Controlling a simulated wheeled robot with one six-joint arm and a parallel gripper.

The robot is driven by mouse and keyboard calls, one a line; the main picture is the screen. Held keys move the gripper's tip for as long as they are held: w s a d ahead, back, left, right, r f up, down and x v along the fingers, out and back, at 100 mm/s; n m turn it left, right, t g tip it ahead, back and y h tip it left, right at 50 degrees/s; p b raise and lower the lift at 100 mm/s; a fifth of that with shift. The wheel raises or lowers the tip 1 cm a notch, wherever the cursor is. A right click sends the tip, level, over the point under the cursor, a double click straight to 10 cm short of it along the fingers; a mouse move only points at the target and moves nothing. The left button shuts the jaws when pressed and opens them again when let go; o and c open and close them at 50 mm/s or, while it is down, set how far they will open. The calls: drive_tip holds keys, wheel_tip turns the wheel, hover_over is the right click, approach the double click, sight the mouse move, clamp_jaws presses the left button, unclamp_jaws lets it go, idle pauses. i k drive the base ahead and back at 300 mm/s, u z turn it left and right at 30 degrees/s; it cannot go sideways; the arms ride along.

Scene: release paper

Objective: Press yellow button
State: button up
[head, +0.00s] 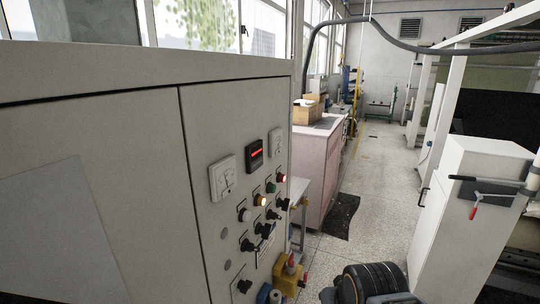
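The yellow button (261,200) is a small, glowing, pale-yellow round cap on the grey control panel (225,128). A white button (244,215) sits below and to its left. A green button (270,187) and a red button (281,177) sit above and to its right. A dark, rounded part of my arm shows at the bottom edge, to the right of the panel and apart from the buttons. My gripper's fingers are not in view.
Black rotary knobs (265,230) sit below the buttons, and gauges (222,177) with a red-lit display (255,154) sit above. A yellow device (289,277) stands by the panel's foot. A white cabinet (470,215) is at right. The aisle floor (385,165) is mostly clear.

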sight(262, 199)
drive_tip(key=z, duration=0.4)
drive_tip(key=i, duration=0.75)
drive_tip(key=u, duration=1.4)
